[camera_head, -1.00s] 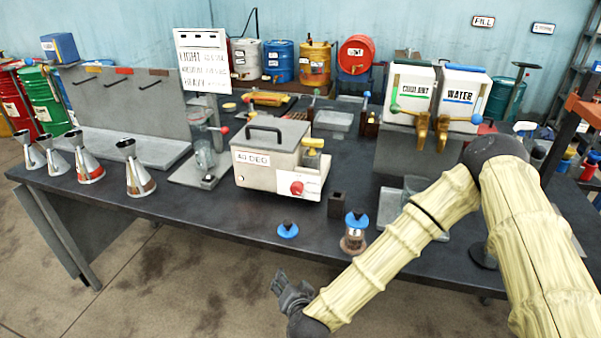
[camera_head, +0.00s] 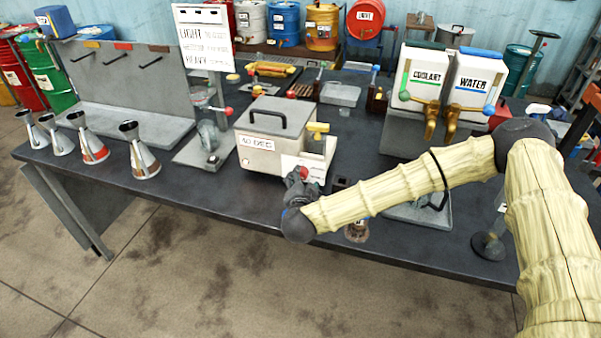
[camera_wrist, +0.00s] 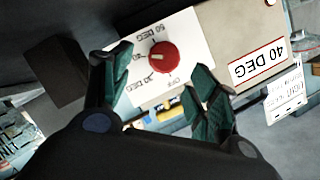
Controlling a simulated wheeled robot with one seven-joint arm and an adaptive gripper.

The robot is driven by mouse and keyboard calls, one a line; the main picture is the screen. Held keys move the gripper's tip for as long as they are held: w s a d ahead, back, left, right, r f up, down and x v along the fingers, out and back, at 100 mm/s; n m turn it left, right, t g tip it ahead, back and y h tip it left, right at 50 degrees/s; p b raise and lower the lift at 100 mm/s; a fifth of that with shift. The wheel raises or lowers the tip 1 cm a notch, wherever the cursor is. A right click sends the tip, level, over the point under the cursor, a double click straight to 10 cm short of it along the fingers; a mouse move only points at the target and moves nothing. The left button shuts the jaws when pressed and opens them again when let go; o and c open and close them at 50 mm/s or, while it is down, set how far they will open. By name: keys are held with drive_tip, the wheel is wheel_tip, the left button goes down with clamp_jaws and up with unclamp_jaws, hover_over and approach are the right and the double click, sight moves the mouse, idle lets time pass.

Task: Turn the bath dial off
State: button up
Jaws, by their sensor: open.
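The bath is a pale box (camera_head: 262,158) with a grey lid and black handle, labelled "40 DEG", on the dark bench. Its red dial (camera_wrist: 164,57) sits on a white plate with printed settings around it, in the wrist view. In the head view only the top of the dial (camera_head: 304,172) shows above my gripper. My gripper (camera_head: 297,184) is in front of the bath's right front. In the wrist view my gripper (camera_wrist: 160,75) is open, with one finger on either side of the dial. I cannot tell whether the fingers touch it.
A glass vessel stand (camera_head: 208,140) is left of the bath. Coolant and water tanks (camera_head: 425,75) stand to the right, behind my arm. A small jar (camera_head: 357,231) stands close under my forearm.

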sight(302, 175)
drive_tip(key=x, duration=0.2)
drive_tip(key=p+x, duration=0.1)
drive_tip(key=shift+a+r, duration=0.1)
drive_tip(key=shift+a, duration=0.2)
drive_tip(key=shift+w+d+f, duration=0.1)
drive_tip(key=shift+w+f, duration=0.15)
drive_tip(key=shift+w, duration=0.3)
drive_tip(key=shift+s+r, duration=0.1)
drive_tip(key=shift+c, duration=1)
drive_tip(key=c, duration=0.8)
